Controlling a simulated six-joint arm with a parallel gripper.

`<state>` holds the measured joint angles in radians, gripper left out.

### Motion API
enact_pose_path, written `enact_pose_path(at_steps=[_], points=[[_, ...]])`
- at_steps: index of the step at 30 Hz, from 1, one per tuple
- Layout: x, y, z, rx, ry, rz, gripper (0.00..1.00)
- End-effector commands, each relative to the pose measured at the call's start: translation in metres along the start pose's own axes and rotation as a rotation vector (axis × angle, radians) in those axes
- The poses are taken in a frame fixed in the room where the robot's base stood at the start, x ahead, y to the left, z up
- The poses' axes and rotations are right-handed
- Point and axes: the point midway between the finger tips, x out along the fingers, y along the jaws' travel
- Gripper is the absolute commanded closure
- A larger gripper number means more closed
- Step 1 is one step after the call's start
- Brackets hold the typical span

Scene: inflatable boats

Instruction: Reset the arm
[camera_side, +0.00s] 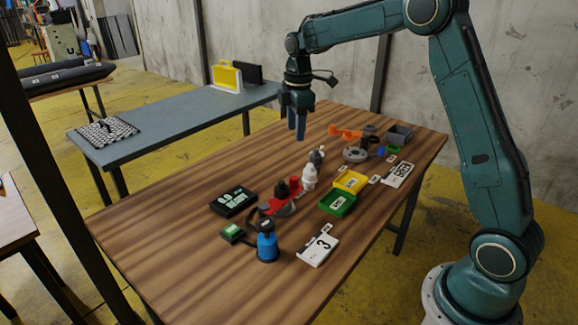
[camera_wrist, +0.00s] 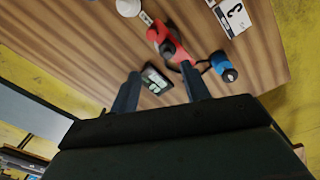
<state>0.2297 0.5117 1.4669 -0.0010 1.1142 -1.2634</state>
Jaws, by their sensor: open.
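My gripper (camera_side: 297,122) hangs above the back part of the wooden table (camera_side: 165,225), fingers pointing down. In the wrist view my gripper (camera_wrist: 160,88) shows two blue-grey fingers spread apart with nothing between them. The fingers are open and appear clear of every object on the table. My arm arches in from the right side of the side view.
On the table are a black box (camera_side: 234,201), a red tool (camera_wrist: 170,42), a blue canister (camera_side: 267,246), a yellow tray (camera_side: 350,181), a green tray (camera_side: 337,203) and an orange part (camera_side: 345,132). A grey bench (camera_side: 175,125) stands behind. The table's left front is bare.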

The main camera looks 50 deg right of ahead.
Motion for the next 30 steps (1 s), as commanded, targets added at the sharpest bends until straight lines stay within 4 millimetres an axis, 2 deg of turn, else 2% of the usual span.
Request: enact_pose_path(at_steps=[1, 6, 15, 21, 30], points=[[-0.012, -0.009, -0.001, 0.025, 0.005, 0.015, 0.53], [-0.043, -0.040, -0.003, 0.128, 0.025, 0.055, 0.53], [-0.086, -0.101, 0.001, 0.314, 0.074, 0.119, 0.53], [-0.105, -0.143, 0.007, 0.437, 0.118, 0.155, 0.53], [-0.120, -0.208, 0.021, 0.619, 0.195, 0.196, 0.53]])
